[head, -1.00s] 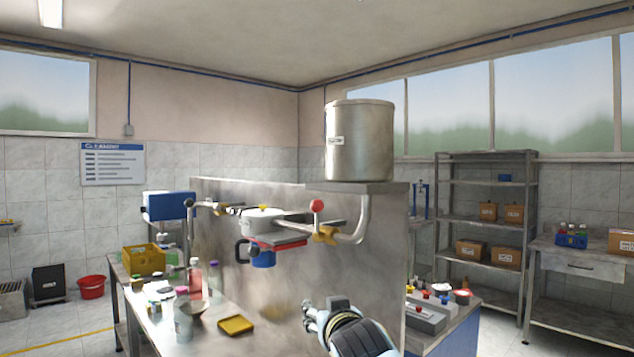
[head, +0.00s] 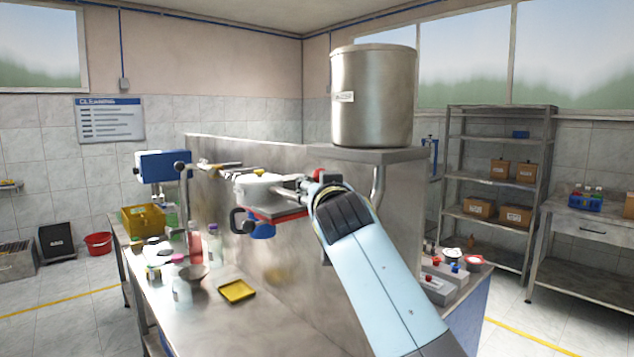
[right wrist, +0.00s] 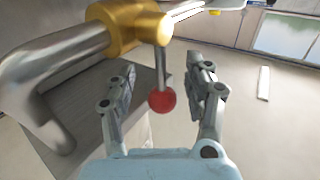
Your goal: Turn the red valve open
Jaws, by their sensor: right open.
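The red valve knob (right wrist: 162,100) is a ball on a thin metal lever that joins a brass valve body (right wrist: 138,25) on a steel pipe. In the right wrist view my right gripper (right wrist: 165,80) is open, with a finger on each side of the lever and knob. I cannot tell whether either finger touches it. In the head view my right gripper (head: 300,186) is up at the pipe, and my arm covers most of the valve. A bit of red (head: 317,175) shows above the gripper. My left gripper is not in view.
A steel tank (head: 372,100) stands on a shelf above the valve. A white bowl feeder (head: 262,185) sits left of my gripper. A metal partition (head: 300,265) runs behind the bench. A yellow tray (head: 237,291) and several bottles stand on the bench.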

